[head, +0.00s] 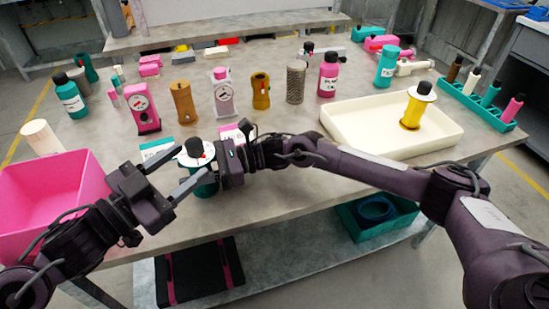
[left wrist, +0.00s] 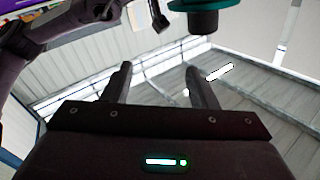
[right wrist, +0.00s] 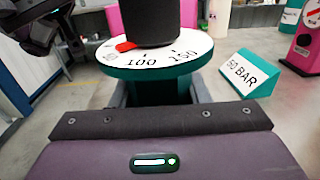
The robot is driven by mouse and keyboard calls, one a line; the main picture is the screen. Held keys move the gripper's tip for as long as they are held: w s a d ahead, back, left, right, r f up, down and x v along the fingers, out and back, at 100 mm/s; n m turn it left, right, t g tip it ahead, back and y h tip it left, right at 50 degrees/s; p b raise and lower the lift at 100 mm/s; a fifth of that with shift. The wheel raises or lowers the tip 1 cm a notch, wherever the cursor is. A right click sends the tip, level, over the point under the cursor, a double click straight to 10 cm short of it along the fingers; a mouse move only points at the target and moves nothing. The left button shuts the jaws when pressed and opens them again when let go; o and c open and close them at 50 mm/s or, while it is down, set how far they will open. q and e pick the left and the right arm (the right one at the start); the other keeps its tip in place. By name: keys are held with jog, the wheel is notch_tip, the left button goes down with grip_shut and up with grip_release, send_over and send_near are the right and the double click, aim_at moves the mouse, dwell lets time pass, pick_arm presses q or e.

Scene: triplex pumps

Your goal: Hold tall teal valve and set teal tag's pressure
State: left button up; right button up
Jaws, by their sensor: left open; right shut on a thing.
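The tall teal valve (head: 203,189) stands upright at the table's front edge, with a white dial (right wrist: 160,52) and a black knob (head: 195,147). My right gripper (right wrist: 160,92) is shut on its teal body below the dial.
A pink bin (head: 50,200) stands at the left front. A cream tray (head: 360,135) with a yellow valve (head: 411,112) is at the right. A pink tag (head: 232,132) stands behind the teal valve. Pumps, bottles and a teal rack (head: 470,104) fill the back and right.

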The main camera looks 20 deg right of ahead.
pick_arm(q)
jog(key=s+d+r+m+g+y, duration=0.1)
jog(key=d+m+g, duration=0.4)
jog(key=m, duration=0.5)
jog(key=s+d+r+m+g+y, duration=0.1)
jog(key=s+d+m+g, duration=0.3)
jog(key=d+m, duration=0.5)
jog(key=shift+s+d+r+m+g, duration=0.15)
jog(key=shift+s+d+m+g, duration=0.2)
jog(key=shift+m+g, duration=0.6)
pick_arm(e)
jog(key=o, duration=1.3)
jog(key=shift+d, duration=0.1)
